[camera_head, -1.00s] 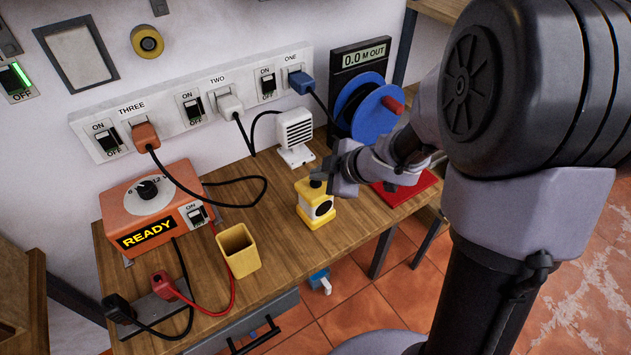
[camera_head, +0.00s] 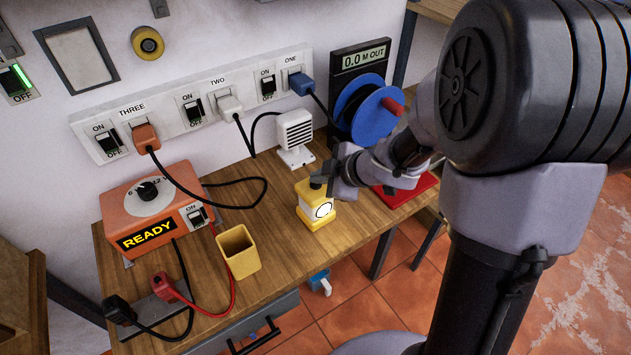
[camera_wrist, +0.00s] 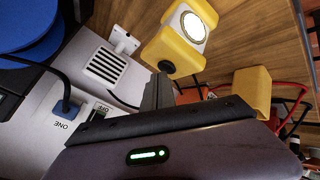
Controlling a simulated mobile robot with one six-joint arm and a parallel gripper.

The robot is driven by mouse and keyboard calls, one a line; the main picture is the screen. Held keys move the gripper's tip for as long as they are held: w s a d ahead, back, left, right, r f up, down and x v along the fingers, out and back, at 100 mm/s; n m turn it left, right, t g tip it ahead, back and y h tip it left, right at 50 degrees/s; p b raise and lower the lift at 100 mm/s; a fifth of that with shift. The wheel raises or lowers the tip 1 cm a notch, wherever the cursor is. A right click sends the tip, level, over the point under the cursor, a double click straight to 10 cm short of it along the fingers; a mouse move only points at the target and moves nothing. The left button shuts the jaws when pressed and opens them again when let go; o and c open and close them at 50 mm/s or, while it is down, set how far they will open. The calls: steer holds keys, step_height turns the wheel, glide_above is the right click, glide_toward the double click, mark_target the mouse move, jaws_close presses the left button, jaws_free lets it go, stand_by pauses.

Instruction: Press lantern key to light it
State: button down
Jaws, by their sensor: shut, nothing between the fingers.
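The yellow lantern (camera_head: 314,222) stands upright on the wooden bench, and its round lens shows bright white. It also shows in the wrist view (camera_wrist: 156,48), with its white lens and a round black key (camera_wrist: 166,67) on its yellow body. My gripper (camera_head: 328,178) is shut and empty, its tip at the top of the lantern. In the wrist view my gripper's fingers (camera_wrist: 158,85) reach right up to the key; whether they touch it I cannot tell.
A white heater-like unit (camera_head: 295,135) stands behind the lantern, and a blue reel (camera_head: 362,108) behind my arm. A yellow cup (camera_head: 238,252) and an orange power supply (camera_head: 150,215) with cables stand to the left. Bare bench lies between cup and lantern.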

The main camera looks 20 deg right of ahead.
mark_target(319, 186)
steer(key=shift+r, duration=0.25)
step_height(319, 186, up, 6)
steer(key=p, duration=0.6)
steer(key=shift+p, duration=0.3)
